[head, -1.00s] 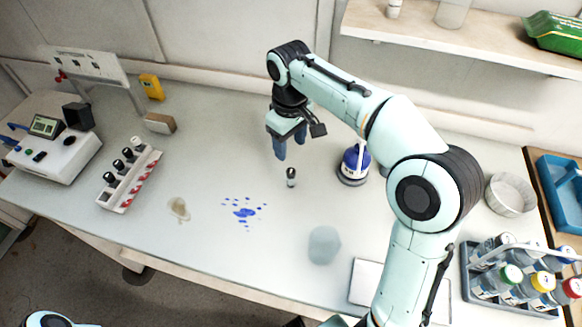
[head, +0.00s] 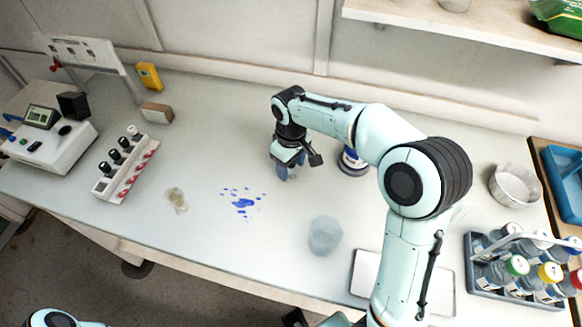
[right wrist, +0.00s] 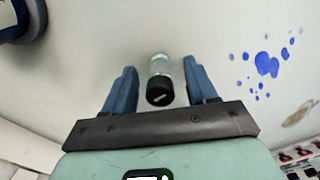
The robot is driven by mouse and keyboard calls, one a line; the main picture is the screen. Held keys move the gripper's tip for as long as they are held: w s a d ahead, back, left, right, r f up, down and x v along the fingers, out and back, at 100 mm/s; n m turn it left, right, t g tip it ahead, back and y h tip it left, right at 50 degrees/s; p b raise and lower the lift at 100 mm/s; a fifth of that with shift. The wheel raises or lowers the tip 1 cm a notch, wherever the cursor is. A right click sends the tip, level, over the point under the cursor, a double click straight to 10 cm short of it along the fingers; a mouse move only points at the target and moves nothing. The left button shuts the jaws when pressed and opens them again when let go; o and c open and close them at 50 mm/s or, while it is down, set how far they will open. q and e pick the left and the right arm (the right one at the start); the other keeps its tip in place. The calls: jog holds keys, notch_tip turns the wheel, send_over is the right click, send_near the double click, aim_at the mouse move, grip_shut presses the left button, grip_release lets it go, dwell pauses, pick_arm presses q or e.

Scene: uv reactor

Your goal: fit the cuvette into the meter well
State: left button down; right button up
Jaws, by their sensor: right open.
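The cuvette (right wrist: 160,78), a small clear vial with a black cap, stands on the bench between the open fingers of my right gripper in the right wrist view. Gaps show on both sides of it. In the head view my right gripper (head: 283,173) is low over the bench and hides the cuvette. The meter (head: 45,148), a white box with a small screen (head: 41,117), stands at the far left. A dark round spot on its top (head: 65,130) looks like the well. My left gripper is out of view.
A white rack (head: 126,168) with several capped vials stands right of the meter. A blue-and-white bottle (head: 352,160) stands close right of my right gripper. Blue spots (head: 243,203) and a pale blob (head: 325,235) mark the bench. A bottle carrier (head: 490,290) stands at right.

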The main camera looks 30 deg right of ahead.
jog(key=shift+f, duration=0.1)
jog(key=shift+c, duration=0.3)
grip_shut()
